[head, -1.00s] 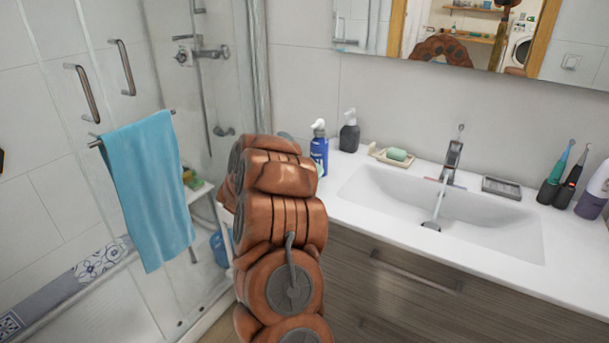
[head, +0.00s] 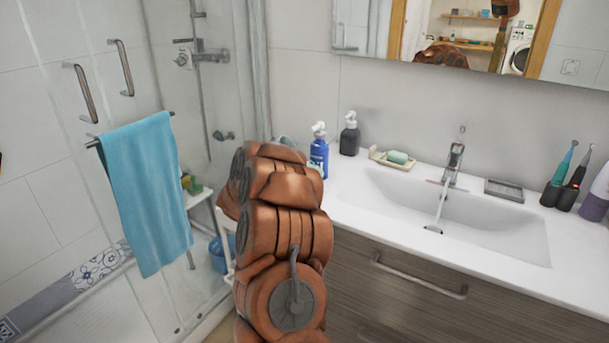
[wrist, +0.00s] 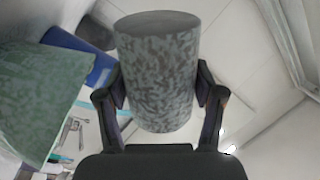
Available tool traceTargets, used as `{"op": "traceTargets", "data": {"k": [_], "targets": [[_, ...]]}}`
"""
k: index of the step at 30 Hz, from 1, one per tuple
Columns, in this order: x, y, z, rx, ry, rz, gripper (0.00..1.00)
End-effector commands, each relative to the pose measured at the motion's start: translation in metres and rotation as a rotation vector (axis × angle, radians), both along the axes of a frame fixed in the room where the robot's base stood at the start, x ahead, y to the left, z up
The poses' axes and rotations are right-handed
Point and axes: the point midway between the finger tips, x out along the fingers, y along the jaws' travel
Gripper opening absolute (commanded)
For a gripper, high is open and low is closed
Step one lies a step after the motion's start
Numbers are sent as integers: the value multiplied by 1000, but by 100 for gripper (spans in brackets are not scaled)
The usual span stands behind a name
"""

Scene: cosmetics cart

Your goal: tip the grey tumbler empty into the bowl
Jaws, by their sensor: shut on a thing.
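In the wrist view the grey tumbler (wrist: 158,75), a mottled grey-green cylinder, is held between the two fingers of my gripper (wrist: 162,92). My gripper is shut on its sides. A plain dark grey end of the tumbler faces the top of the picture; I cannot tell whether it is the base or the mouth. In the head view my copper-coloured arm hides the gripper and the tumbler. A large mottled green object (wrist: 38,95) is at the left of the wrist view, cut off by the edge; I cannot tell whether it is the bowl.
A blue pump bottle (head: 319,155) and a dark dispenser (head: 350,137) stand behind my arm on the counter. A soap dish (head: 392,160), the sink (head: 480,217) and toothbrushes (head: 556,182) are to the right. A blue towel (head: 146,195) hangs at the left.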

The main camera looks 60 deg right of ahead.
Motion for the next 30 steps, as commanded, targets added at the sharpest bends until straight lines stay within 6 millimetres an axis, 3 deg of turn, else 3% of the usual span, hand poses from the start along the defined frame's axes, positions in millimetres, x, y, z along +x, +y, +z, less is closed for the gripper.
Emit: {"op": "traceTargets", "data": {"k": [30], "targets": [[0, 0, 6, 20, -122, 0, 32]]}}
